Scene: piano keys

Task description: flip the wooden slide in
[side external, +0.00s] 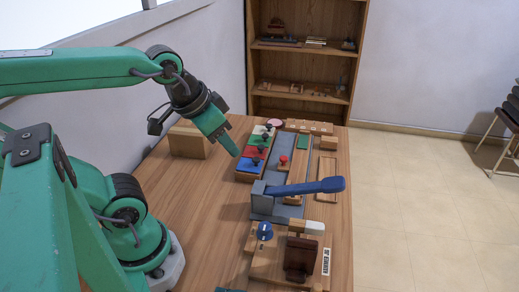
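My gripper (231,146) hangs over the table, pointing down and to the right, just left of the coloured key board. It is seen from the side and its fingers overlap, so I cannot tell whether it is open or shut. I see nothing held in it. Several wooden parts lie on the right half of the table, and I cannot tell which is the wooden slide. A flat wooden piece (327,166) lies at the right edge. A dark brown wooden piece (302,259) stands on a base at the near end.
The coloured key board (250,165) has dark knobs. A blue lever (315,187) sticks out to the right mid-table. A red button (283,160), a blue dial (265,231) and a wooden box (188,142) stand around. The table's left middle is bare.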

